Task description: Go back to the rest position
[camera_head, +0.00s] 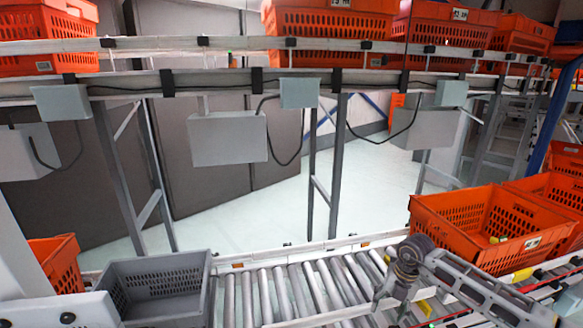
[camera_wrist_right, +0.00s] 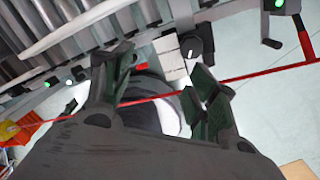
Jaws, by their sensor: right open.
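My right gripper (camera_head: 384,294) is in the lower right of the head view, over the right part of the roller conveyor (camera_head: 290,290). In the right wrist view my right gripper (camera_wrist_right: 162,88) has its two dark fingers spread apart, and nothing is held between them. My left gripper is not in view.
A grey tote (camera_head: 158,287) stands at the conveyor's left, beside an orange tote (camera_head: 58,262). A large orange tote (camera_head: 480,226) stands right of my right gripper, with more behind it. Orange totes (camera_head: 330,24) line the upper rail. Rollers between the grey tote and gripper are bare.

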